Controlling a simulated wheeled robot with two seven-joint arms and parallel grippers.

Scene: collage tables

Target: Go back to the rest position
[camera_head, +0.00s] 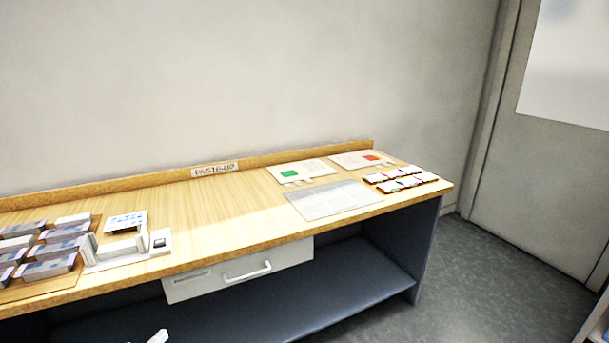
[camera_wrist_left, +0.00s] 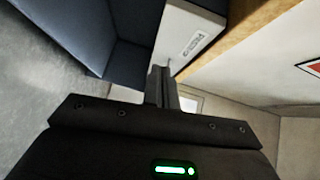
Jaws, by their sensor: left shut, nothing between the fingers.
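My left gripper (camera_wrist_left: 161,76) shows in the left wrist view with its two dark fingers together and nothing between them. Beyond the fingers are the white drawer front and the wooden table edge; the fingers look apart from both, though the gap is hard to judge. In the head view only a small pale piece, likely of my left arm or gripper, shows at the bottom edge, below the table front. My right gripper is in neither view.
The wooden table (camera_head: 235,215) spans the head view. A closed white drawer (camera_head: 225,280) hangs under it, above a dark blue shelf (camera_head: 330,290). A white holder (camera_head: 120,252) and several stacks stand left; a grey sheet (camera_head: 335,199) and cards lie right. Open floor (camera_head: 490,285) is at right.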

